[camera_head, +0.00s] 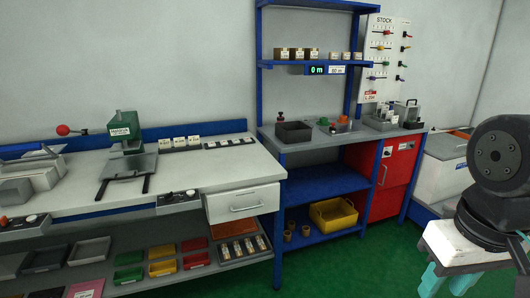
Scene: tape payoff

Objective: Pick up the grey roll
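I cannot pick out a grey roll for certain; the small items are too small to tell apart. Several small brown pieces (296,54) and a few pale ones (345,56) stand on the upper blue shelf (285,64). Small round pieces, one orange (343,120) and one green (323,122), sit on the right bench top (300,146). Small brown cylinders (305,230) stand on that bench's bottom shelf.
A green press (125,128) stands on the left bench (230,168). A dark open bin (293,132) and a grey tray (380,123) are on the right bench. A yellow crate (333,214) sits below. A red cabinet (393,178) stands beside it. Green floor (370,262) is clear in front.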

